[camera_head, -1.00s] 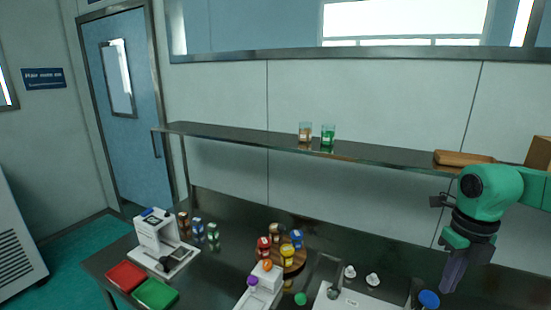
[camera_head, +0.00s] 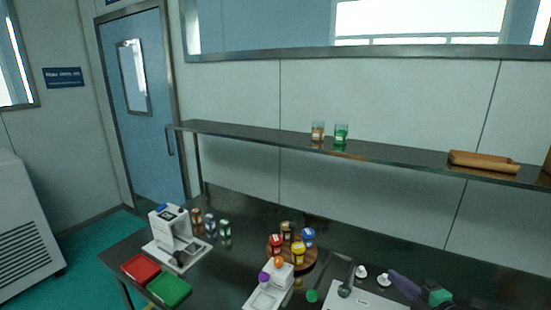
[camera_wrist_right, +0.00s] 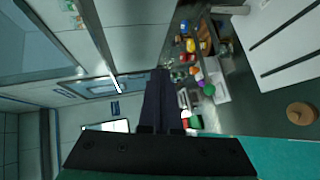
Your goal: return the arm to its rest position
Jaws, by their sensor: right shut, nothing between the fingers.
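My right gripper (camera_head: 397,278) shows at the lower right of the head view, low over the right part of the dark table (camera_head: 240,255). Its dark purple fingers are together with nothing between them and point up and to the left. A green part of my right arm shows behind them at the bottom edge. In the right wrist view the closed fingers (camera_wrist_right: 160,85) stand in the middle, and the scene appears tilted. My left gripper is not in view.
A shelf (camera_head: 260,139) runs above the table with two jars and a wooden tray (camera_head: 484,157). On the table are a white device (camera_head: 172,226), red and green trays, a round wooden stand with several bottles, and another white device (camera_head: 268,290). White knobs (camera_head: 361,271) lie near my right gripper.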

